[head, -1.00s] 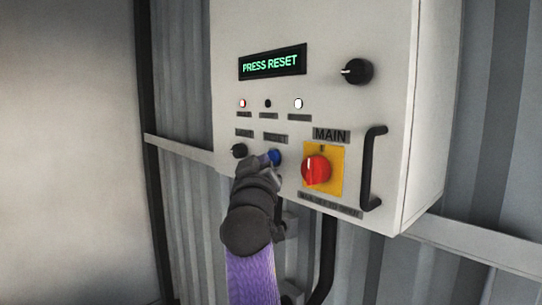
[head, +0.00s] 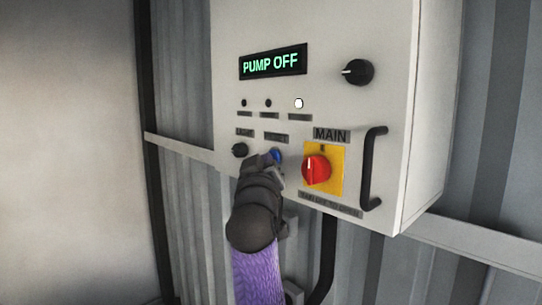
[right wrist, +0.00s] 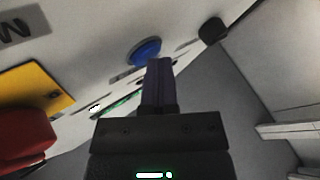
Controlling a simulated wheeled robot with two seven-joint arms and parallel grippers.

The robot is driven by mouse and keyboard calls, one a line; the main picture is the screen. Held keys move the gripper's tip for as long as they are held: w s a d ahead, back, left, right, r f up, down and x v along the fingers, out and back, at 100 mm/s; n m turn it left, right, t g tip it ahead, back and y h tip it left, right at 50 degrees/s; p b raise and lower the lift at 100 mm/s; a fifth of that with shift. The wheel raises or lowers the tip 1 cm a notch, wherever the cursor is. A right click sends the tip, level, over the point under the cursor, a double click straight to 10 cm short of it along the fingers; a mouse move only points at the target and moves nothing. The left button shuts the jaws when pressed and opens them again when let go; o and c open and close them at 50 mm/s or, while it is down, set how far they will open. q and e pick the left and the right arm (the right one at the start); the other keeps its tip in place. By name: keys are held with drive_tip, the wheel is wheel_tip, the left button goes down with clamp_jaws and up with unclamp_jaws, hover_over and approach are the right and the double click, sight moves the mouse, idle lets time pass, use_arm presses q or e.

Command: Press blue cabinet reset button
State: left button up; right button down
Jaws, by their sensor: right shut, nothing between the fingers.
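The blue reset button (head: 276,155) is on the front of the white cabinet (head: 385,90), partly hidden behind my right gripper (head: 272,166). In the right wrist view the blue button (right wrist: 144,50) shows just beyond the fingertips of my right gripper (right wrist: 157,64). The fingers are shut and empty, and I cannot tell if they touch the button. The cabinet display (head: 272,63) reads "PUMP OFF" in green. My left gripper is not in view.
A red MAIN switch (head: 316,170) on a yellow plate is right of the button. A black handle (head: 374,168) juts out. A white lamp (head: 298,104) is lit.

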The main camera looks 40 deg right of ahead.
idle(0.5)
drive_tip(key=shift+s+a, duration=0.1)
drive_tip(key=shift+a, duration=0.6)
drive_tip(key=shift+s+a+b, duration=0.2)
drive_tip(key=shift+a+b, duration=0.4)
drive_tip(key=shift+a, duration=1.95)
drive_tip(key=a+b, duration=0.2)
drive_tip(key=a, duration=0.5)
drive_tip(key=shift+s, duration=0.25)
